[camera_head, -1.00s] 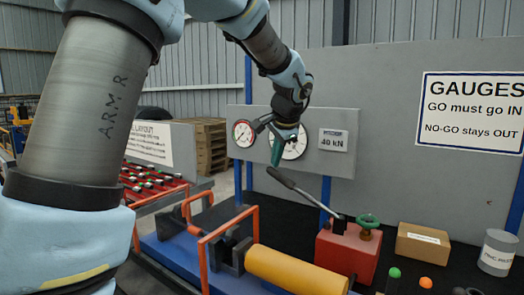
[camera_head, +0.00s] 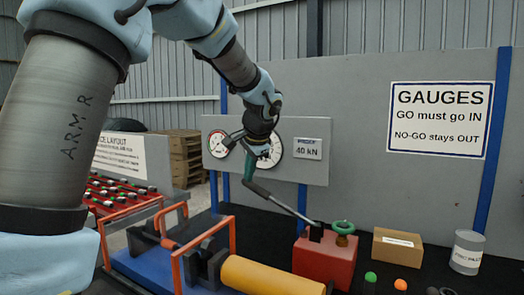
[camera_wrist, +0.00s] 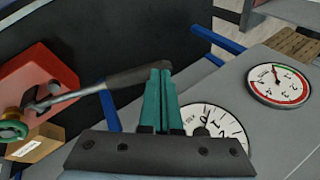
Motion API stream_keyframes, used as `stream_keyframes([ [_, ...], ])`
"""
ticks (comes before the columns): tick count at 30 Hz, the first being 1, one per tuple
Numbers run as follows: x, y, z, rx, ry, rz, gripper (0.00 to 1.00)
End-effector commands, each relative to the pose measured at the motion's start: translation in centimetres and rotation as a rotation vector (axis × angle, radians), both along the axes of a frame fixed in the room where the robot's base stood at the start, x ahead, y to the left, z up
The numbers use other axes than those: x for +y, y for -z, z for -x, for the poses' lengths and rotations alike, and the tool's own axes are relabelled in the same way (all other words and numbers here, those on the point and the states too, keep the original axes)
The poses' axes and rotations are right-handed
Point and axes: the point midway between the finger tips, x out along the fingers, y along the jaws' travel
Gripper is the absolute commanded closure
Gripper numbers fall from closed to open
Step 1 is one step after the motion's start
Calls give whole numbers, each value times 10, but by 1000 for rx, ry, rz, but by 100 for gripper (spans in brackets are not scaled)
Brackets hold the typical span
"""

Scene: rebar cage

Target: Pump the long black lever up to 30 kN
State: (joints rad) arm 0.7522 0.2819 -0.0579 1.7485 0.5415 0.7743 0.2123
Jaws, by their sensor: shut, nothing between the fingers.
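The long black lever (camera_head: 258,189) slants up to the left from the red pump block (camera_head: 325,260), its dark grip end raised. My gripper (camera_head: 249,178) is shut, with its green fingers pointing down at the grip end. In the wrist view the shut green fingers (camera_wrist: 160,100) overlap the end of the lever (camera_wrist: 138,76); I cannot tell whether they touch it. The large white gauge (camera_head: 270,152) is partly hidden behind my gripper. The smaller red-rimmed gauge (camera_head: 218,143) is to its left.
A green handwheel (camera_head: 344,227) sits on the pump block. A yellow cylinder (camera_head: 270,276) lies in front, beside orange frames (camera_head: 176,270). A cardboard box (camera_head: 397,247) and grey can (camera_head: 467,252) stand right. A "40 kN" plate (camera_head: 308,149) is beside the gauges.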

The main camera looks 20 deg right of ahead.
Motion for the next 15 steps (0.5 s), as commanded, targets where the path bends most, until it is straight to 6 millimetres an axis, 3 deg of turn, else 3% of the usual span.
stream_keyframes([
  [3,2,8,-2,1,-1,-1,100],
  [15,3,10,-3,0,0,-1,100],
])
